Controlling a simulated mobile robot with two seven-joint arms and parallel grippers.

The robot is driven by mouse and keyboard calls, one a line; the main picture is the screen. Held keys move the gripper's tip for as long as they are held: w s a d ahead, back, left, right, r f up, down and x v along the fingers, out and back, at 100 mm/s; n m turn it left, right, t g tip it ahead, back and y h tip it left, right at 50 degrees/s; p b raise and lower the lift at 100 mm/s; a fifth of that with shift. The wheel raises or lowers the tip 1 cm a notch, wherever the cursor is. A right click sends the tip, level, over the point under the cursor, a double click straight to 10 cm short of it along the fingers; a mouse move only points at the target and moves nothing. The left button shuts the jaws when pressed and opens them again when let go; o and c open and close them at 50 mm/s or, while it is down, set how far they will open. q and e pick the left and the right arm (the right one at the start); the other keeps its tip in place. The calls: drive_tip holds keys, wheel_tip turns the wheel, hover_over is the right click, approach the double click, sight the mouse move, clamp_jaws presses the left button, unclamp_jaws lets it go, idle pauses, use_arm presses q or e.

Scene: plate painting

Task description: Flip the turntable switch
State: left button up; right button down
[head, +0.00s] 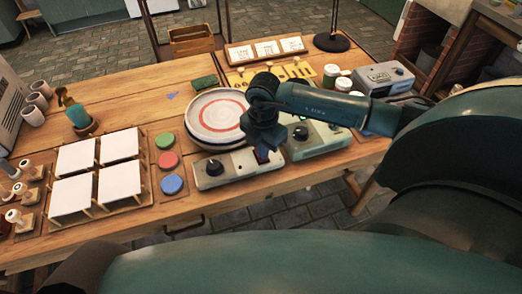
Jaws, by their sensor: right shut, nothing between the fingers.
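A round plate with a red ring (207,115) lies on the turntable at the middle of the table. A light grey control box (232,175) with a black knob (214,167) stands in front of it, near the table's front edge. My right gripper (262,152) is shut and empty, pointing down at the right end of this box. A small dark switch with some red shows right by the fingertips. It is partly hidden, and I cannot tell whether the fingers touch it or which way it is set. My left gripper is out of view.
A greenish box with a black knob (303,132) stands just right, partly behind my right arm. Red, green and blue paint lids (171,184) and white tiles (74,195) lie to the left. White jars (343,85) and a grey device (385,75) stand at the back right.

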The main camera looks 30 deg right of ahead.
drive_tip(key=shift+r+p, duration=2.45)
drive_tip(key=shift+r, duration=0.9)
drive_tip(key=shift+f, duration=0.1)
